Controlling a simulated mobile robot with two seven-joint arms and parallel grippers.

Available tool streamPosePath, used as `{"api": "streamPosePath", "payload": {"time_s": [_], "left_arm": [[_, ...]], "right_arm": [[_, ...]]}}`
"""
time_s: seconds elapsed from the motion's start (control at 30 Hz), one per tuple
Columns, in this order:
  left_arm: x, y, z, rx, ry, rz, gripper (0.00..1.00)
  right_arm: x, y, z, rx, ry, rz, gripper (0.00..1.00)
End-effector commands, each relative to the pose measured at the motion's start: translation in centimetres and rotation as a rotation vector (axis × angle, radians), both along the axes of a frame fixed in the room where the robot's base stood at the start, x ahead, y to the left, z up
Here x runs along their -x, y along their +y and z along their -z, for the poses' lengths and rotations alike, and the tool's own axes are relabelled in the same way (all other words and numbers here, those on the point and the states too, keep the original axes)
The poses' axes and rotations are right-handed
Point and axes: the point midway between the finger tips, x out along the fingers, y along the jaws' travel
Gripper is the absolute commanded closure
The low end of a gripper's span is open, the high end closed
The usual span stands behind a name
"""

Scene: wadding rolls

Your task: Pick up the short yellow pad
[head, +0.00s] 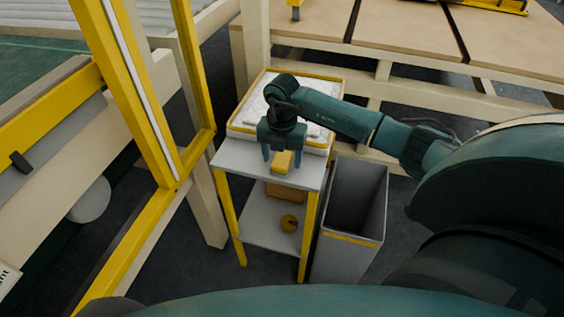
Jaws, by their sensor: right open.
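The short yellow pad (283,161) lies on the grey top of a small stand (242,163), near the middle of its front part. My right gripper (282,157) points down over the pad, with its two fingers apart, one on each side of it. I cannot tell whether the fingertips touch the pad or the stand top. My left gripper does not show.
A yellow-rimmed tray (331,140) with white wadding sits behind the gripper. A tall grey bin (348,257) stands right of the stand. A yellow frame (128,95) rises at left.

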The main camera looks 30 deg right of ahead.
Motion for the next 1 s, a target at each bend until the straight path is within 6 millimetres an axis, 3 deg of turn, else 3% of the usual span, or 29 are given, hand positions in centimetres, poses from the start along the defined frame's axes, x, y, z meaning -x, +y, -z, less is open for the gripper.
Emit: {"api": "streamPosePath", "payload": {"time_s": [0.2, 0.8, 1.0], "left_arm": [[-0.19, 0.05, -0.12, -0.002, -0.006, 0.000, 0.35], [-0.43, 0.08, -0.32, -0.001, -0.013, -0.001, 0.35], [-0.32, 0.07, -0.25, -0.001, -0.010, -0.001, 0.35]], "right_arm": [[-0.02, 0.02, 0.16, -0.001, -0.001, -0.001, 0.35], [-0.03, 0.00, 0.10, -0.001, -0.001, 0.000, 0.84], [-0.04, 0.00, 0.03, -0.001, -0.002, 0.000, 0.88]]}}
